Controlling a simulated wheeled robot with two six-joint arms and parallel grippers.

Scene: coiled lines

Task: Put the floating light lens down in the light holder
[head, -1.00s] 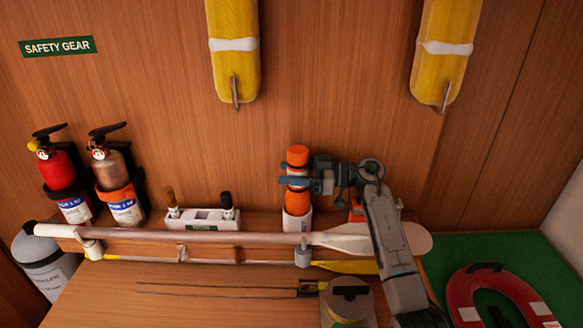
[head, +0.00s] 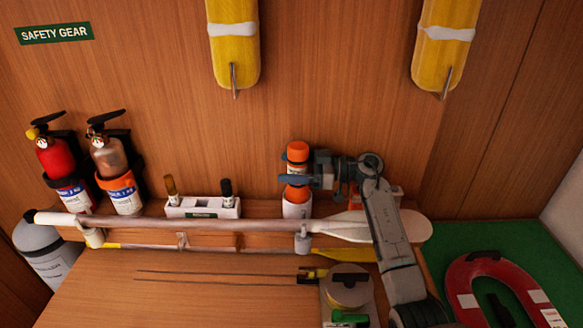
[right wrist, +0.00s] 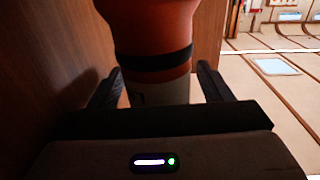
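The floating light lens (head: 297,151) is an orange cylinder with a dark band. It stands upright in the white light holder (head: 296,210) against the wooden wall. My right gripper (head: 292,181) is around the lens from the right, above the holder's rim. In the right wrist view the fingers (right wrist: 160,85) stand on both sides of the lens (right wrist: 152,30), with a narrow gap visible at the right finger, so they look open. The lens's lower end is hidden inside the holder. My left gripper is out of view.
A long white paddle (head: 200,224) lies across the front of the shelf. A white box (head: 203,211) with two small upright items and two extinguishers (head: 53,156) stand to the left. A reel (head: 347,290) is on the bench. Yellow floats (head: 232,60) hang above.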

